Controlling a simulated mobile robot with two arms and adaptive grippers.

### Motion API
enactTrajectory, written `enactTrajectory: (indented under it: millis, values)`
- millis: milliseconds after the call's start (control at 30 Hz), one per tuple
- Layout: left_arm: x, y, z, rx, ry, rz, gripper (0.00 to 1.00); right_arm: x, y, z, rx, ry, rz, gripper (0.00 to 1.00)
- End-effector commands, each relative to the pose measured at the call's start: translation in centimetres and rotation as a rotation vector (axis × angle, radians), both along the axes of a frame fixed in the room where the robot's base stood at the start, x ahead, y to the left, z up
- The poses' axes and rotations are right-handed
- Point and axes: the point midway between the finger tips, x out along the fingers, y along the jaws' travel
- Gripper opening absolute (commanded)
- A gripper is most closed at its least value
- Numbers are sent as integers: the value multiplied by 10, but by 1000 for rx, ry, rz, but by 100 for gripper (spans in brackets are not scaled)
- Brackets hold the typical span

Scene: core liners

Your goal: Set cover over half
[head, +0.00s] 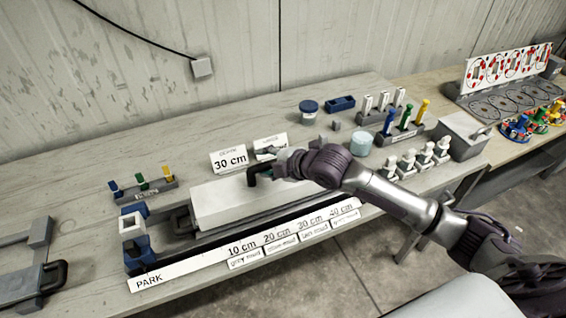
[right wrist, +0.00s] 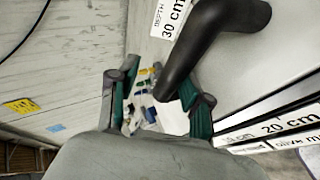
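A long pale cover-like block (head: 222,203) lies in the long rack behind the scale strip. A black bent handle (head: 256,174) stands on its top; it is large in the right wrist view (right wrist: 222,28). My right gripper (head: 268,165) is at this handle, its fingers partly hidden in the head view. In the right wrist view its two teal-lined fingers (right wrist: 160,105) are apart, with the handle's end in front of or between them; I cannot tell whether they touch. A dark handle (head: 182,222) shows at the block's left end. My left gripper is not in view.
The strip (head: 200,262) reads PARK and 10 to 40 cm. A "30 cm" sign (head: 230,159) stands behind the block. A grey frame with black handles (head: 38,235) lies at the far left. Pegs (head: 405,118), a blue-lidded jar (head: 308,108) and a grey box (head: 462,133) stand right.

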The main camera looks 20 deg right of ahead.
Motion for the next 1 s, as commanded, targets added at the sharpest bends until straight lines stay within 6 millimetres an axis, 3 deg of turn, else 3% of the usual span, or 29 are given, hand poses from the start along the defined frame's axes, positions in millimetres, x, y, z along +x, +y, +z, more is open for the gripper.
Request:
enactTrajectory:
  millis: [500,700,1000]
  values:
    - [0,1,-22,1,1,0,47,-78,-44,53,-5,-3,-1,48]
    - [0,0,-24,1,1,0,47,-89,-49,62,-1,-3,0,48]
    - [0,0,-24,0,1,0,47,-90,-49,63,1,-2,0,48]
